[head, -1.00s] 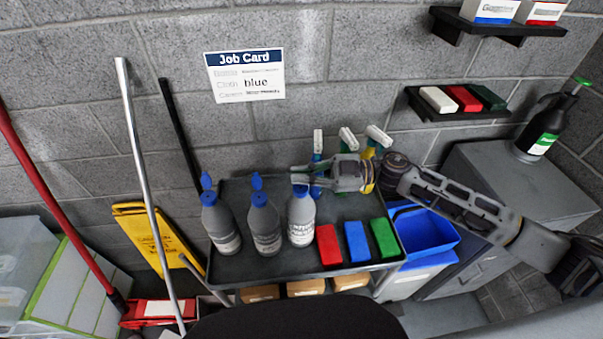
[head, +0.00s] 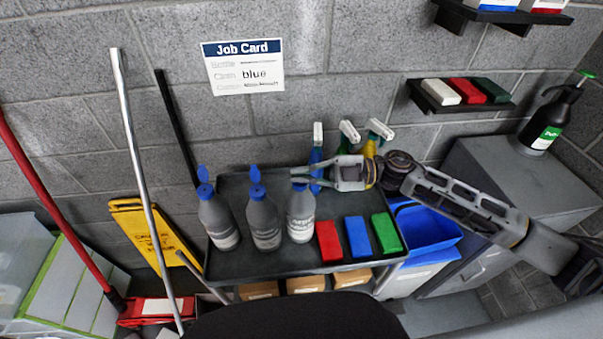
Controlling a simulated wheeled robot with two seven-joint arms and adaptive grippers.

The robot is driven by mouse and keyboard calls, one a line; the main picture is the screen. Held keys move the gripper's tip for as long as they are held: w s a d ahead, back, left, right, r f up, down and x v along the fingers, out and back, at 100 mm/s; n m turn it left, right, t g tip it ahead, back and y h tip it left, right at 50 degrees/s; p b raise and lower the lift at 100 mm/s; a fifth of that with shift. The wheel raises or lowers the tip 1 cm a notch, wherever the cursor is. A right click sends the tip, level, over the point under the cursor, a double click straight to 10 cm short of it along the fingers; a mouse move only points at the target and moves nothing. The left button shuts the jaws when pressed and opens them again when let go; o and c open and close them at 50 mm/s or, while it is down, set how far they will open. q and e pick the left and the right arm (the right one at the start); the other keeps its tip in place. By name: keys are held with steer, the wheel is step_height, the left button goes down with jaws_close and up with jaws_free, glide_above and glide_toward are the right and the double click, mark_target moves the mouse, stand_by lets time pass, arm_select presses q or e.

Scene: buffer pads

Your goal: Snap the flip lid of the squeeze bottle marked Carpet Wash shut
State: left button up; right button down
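Three grey squeeze bottles with blue caps stand upright in a row on the dark cart tray (head: 262,178). The left bottle (head: 218,220) and the middle bottle (head: 264,225) have their flip lids raised. The right bottle (head: 300,218) has its cap partly hidden by my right gripper (head: 296,175), so its lid position is unclear. The labels are too small to read, so I cannot tell which is Carpet Wash. My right gripper's fingers point left at that cap; contact and finger gap are unclear. My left gripper is not in view.
Red (head: 329,241), blue (head: 357,237) and green (head: 386,233) blocks lie right of the bottles. Spray bottles (head: 318,152) stand behind my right gripper. A blue bin (head: 428,238) is right of the cart. A job card (head: 243,68) hangs on the wall.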

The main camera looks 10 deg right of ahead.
steer(key=c, duration=1.7)
jaws_free()
steer(key=shift+o, duration=0.2)
steer(key=shift+m, duration=0.3)
